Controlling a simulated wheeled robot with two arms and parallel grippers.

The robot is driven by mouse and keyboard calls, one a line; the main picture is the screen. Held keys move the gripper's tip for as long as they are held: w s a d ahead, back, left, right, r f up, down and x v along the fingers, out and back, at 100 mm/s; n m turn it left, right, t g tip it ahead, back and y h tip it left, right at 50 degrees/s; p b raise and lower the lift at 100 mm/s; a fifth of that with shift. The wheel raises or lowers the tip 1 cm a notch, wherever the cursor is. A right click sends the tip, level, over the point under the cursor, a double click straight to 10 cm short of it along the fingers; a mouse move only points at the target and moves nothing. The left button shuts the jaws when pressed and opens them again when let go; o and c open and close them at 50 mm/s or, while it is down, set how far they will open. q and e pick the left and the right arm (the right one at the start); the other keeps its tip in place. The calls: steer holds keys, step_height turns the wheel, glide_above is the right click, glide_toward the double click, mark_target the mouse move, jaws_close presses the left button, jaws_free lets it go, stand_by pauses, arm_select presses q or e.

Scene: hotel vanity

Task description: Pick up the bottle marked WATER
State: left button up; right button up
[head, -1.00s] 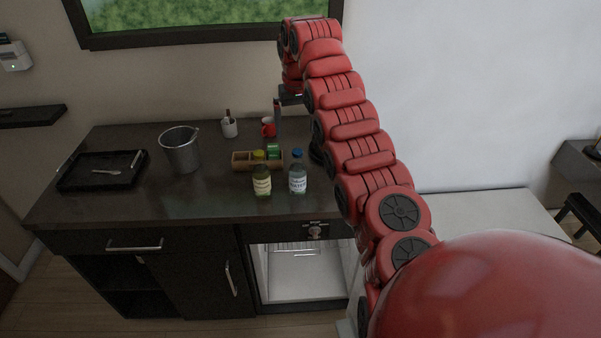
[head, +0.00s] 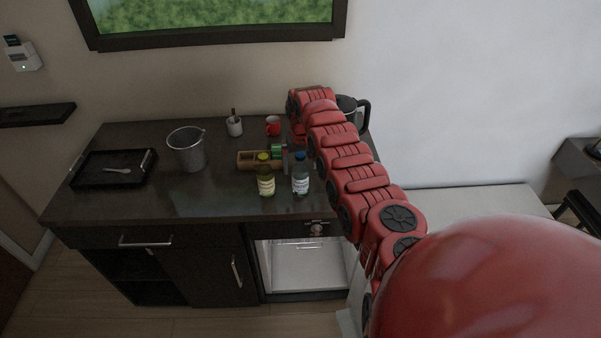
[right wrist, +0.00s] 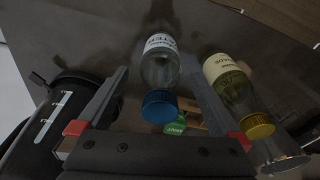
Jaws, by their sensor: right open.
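The clear bottle with a blue cap and white label (head: 300,183) stands upright near the front of the dark counter. In the right wrist view the same bottle (right wrist: 159,66) shows large, its label partly readable as WATER. My right gripper (head: 292,160) is open beside and just behind it in the head view. In the right wrist view the bottle appears between the two open fingers (right wrist: 158,80); I cannot tell whether they touch it. My left gripper is not in view.
A yellow-capped bottle (head: 265,183) stands close left of it, also in the wrist view (right wrist: 228,82). A wooden box (head: 246,161) with a green item is behind. A black kettle (head: 348,106) is behind my arm. A metal bucket (head: 187,152) and black tray (head: 80,180) are left.

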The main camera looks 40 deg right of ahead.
steer(key=shift+w+f, duration=0.1)
steer(key=shift+f, duration=0.3)
jaws_close()
